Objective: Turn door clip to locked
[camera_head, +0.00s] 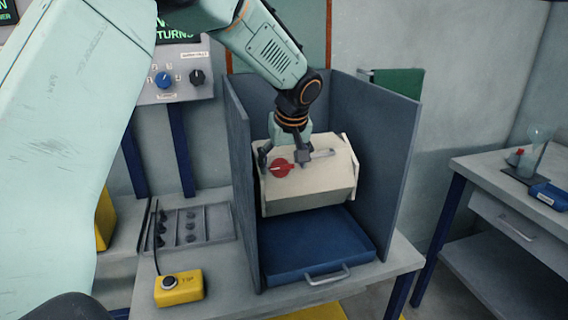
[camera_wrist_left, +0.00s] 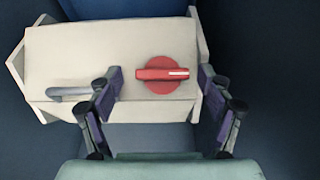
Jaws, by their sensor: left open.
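The door clip is a red round knob with a raised bar and a white line (camera_head: 280,168). It sits on the cream box (camera_head: 312,195) inside a dark blue three-walled bay. In the left wrist view the red clip (camera_wrist_left: 167,75) has its bar lying across the picture, with the white line toward the right. My left gripper (camera_head: 283,158) is open over the box top. In the wrist view its fingers (camera_wrist_left: 160,82) stand on either side of the clip, apart from it. Finger contact with the box cannot be told. My right gripper is not in view.
A grey handle (camera_wrist_left: 68,93) is on the box beside the clip. A blue tray (camera_head: 315,255) lies below the box. Bay walls (camera_head: 378,165) stand close on both sides. A yellow stop-button box (camera_head: 178,289) and a grey rack (camera_head: 190,225) are at left.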

